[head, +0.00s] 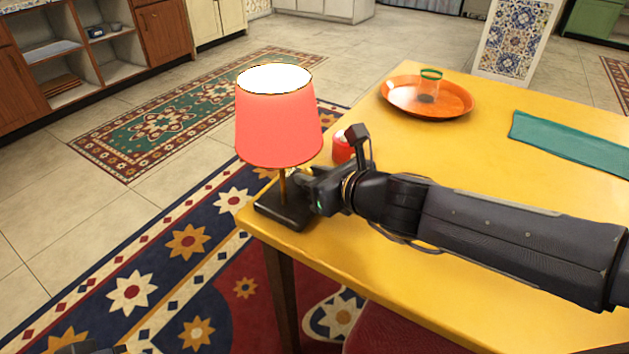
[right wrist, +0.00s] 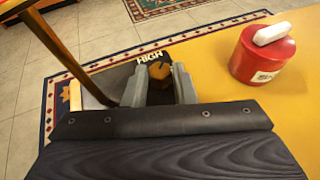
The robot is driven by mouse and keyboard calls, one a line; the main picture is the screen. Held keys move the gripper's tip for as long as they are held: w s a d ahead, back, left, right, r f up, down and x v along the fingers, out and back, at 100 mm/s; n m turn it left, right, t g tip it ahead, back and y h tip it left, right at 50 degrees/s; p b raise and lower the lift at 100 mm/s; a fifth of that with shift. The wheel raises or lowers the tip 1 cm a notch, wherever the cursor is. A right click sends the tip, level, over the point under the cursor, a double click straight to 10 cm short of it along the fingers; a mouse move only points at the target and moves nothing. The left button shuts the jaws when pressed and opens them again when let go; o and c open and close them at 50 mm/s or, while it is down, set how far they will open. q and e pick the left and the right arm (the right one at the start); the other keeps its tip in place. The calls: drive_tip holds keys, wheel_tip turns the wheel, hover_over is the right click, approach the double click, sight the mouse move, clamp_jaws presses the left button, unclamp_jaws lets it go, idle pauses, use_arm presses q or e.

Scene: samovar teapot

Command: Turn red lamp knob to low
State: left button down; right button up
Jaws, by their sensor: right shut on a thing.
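The red lamp (head: 278,125) stands upright at the near left corner of the yellow table, its shade glowing. Its dark base (head: 272,212) shows under my right gripper (head: 305,187). In the right wrist view, the fingers of my right gripper (right wrist: 160,88) are on both sides of a small dark knob with a brownish face (right wrist: 160,71) and shut on it. The word HIGH shows on the base just beyond the knob. The fingers hide the knob's sides, and any other marking is hidden. Only a dark sliver, perhaps of my left gripper (head: 80,349), shows at the bottom left edge.
A red container with a white top (right wrist: 265,57) stands close beside the lamp, partly behind my right wrist in the head view. An orange tray (head: 395,98) with a green-rimmed glass (head: 429,82) and a teal cloth (head: 570,147) lie farther back. The table's middle is clear.

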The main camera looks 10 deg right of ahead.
drive_tip(key=shift+a+b, duration=0.1)
drive_tip(key=shift+b, duration=0.35)
drive_tip(key=m+h+b, duration=0.1)
drive_tip(key=m+t+h+b, duration=0.1)
drive_tip(key=b, duration=0.1)
drive_tip(key=shift+a+f+h, duration=0.1)
drive_tip(key=shift+a+h, duration=0.05)
drive_tip(key=shift+h, duration=0.15)
drive_tip(key=shift+a+m+h+b, duration=0.1)
drive_tip(key=shift+m+h+b, duration=0.65)
drive_tip(key=shift+b, duration=0.25)
drive_tip(key=shift+r, duration=0.2)
drive_tip(key=o, duration=1)
drive_tip(key=shift+s, duration=0.1)
